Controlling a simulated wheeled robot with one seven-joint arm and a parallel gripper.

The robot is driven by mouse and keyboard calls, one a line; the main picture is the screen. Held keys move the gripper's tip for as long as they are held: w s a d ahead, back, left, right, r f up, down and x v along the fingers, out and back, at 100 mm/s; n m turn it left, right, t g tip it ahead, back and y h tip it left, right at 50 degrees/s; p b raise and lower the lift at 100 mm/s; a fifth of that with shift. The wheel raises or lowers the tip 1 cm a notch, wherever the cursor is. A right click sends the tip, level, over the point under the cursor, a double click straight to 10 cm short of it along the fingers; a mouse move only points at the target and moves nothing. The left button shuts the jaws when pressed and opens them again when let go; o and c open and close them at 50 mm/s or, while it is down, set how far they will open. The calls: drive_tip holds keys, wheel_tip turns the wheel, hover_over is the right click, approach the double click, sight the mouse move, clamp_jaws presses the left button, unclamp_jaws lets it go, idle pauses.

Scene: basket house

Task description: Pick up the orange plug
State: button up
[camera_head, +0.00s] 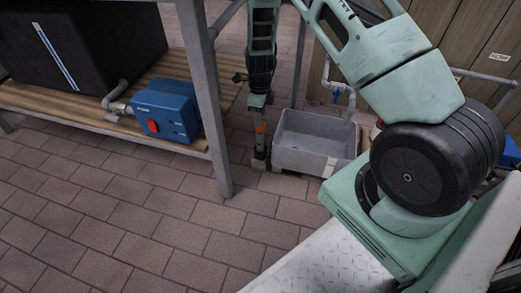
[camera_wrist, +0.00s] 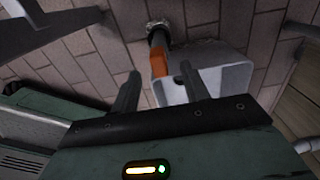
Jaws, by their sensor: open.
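The orange plug (camera_head: 261,127) is a small upright piece just left of the grey basin, below my gripper (camera_head: 257,104) in the head view. In the wrist view the orange plug (camera_wrist: 158,64) shows beyond my gripper (camera_wrist: 160,68), between the two fingers as seen from the wrist. It lies in line with a dark post. The fingers are apart with nothing held between them. The head view is too small to tell the exact gap between the fingertips and the plug.
The grey basin (camera_head: 305,150) stands close on the right; it also shows in the wrist view (camera_wrist: 222,78). A metal table leg (camera_head: 215,130) stands on the left, near my arm. A blue pump (camera_head: 165,112) sits on the wooden shelf. The brick floor (camera_head: 130,220) in front is clear.

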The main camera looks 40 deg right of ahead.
drive_tip(key=b, duration=0.4)
hover_over(260, 140)
drive_tip(key=w+d, duration=0.1)
drive_tip(key=shift+w+f, duration=0.1)
drive_tip(key=shift+f, duration=2.6)
drive_tip(key=shift+r, duration=0.1)
clamp_jaws()
drive_tip(key=shift+r, duration=0.1)
